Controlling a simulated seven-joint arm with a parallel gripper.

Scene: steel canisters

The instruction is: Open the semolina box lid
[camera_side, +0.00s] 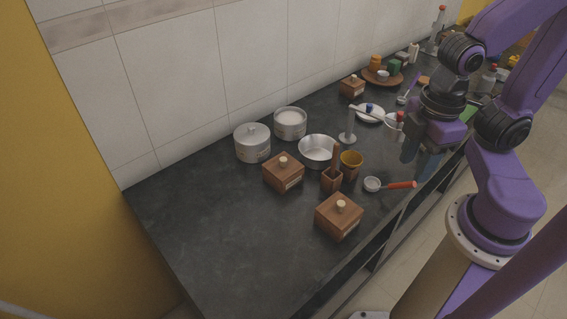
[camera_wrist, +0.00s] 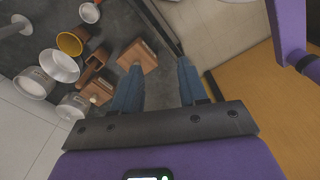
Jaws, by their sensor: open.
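Three wooden boxes with pale lid knobs show in the side view: one near the front edge (camera_side: 339,218), one in the middle (camera_side: 283,174) and one further back (camera_side: 352,87). Their lids look shut. Their labels are too small to read, so I cannot tell which is the semolina box. My gripper (camera_side: 422,165) is open and empty at the right, above the counter's front edge, apart from the boxes. In the wrist view my gripper (camera_wrist: 158,82) has its fingers spread. The front box (camera_wrist: 136,56) shows beyond the left finger, and the middle box (camera_wrist: 98,89) lies further left.
Steel canisters (camera_side: 252,143), (camera_side: 290,124) and a metal bowl (camera_side: 317,151) stand behind the boxes. The counter's left part (camera_side: 210,220) is clear.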

